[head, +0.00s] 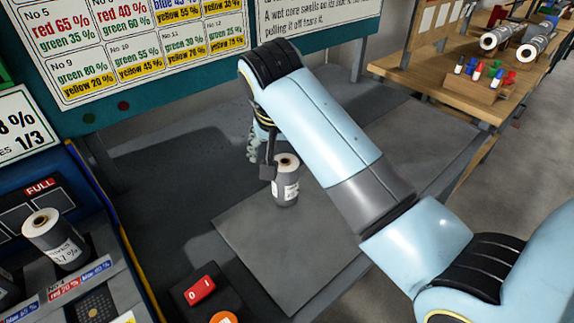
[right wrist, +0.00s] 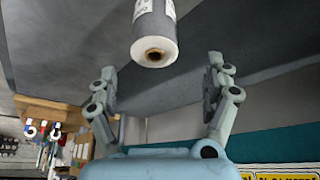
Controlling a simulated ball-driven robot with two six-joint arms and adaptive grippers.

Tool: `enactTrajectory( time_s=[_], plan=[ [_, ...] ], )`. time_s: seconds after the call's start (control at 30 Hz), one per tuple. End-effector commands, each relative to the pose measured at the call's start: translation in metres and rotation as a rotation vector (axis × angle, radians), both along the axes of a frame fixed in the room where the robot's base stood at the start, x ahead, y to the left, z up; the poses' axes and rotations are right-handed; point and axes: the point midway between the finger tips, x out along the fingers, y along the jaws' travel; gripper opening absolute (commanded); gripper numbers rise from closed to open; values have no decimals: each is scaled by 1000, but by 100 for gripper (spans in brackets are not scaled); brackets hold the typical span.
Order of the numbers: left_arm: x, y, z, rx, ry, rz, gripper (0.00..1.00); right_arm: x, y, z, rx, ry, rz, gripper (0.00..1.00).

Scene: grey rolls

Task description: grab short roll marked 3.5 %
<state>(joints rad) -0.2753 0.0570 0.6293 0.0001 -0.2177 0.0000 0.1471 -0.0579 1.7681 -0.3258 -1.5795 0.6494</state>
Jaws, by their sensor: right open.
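A short grey roll (head: 286,188) with a white label and a brown core stands upright on the grey table; its marking is too small to read. My right gripper (head: 268,163) is beside its upper left side, with one dark finger visible and the rest partly hidden by my arm. In the right wrist view the roll (right wrist: 153,28) shows its core end beyond and between the open fingers of my right gripper (right wrist: 161,78), with clear gaps on both sides. My left gripper is not in view.
Another grey roll (head: 55,238) stands in a rack at the left, near a red switch (head: 200,289). Two rolls (head: 495,38) lie on a wooden bench (head: 432,70) at the back right, beside a block of coloured pieces (head: 484,76). A printed board (head: 140,45) hangs behind.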

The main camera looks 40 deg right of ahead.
Motion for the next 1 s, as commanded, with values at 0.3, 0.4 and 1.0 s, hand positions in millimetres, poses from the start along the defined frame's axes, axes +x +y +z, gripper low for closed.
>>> enactTrajectory(
  time_s=[0.3, 0.4, 1.0],
  plan=[
    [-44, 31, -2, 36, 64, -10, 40, 13, -13, -43, -1, 1, 0, 84],
    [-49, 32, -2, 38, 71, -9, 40, 15, -16, -49, -1, 2, 0, 84],
    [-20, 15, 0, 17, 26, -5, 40, 26, -31, -93, 0, 1, 1, 83]
  ],
)
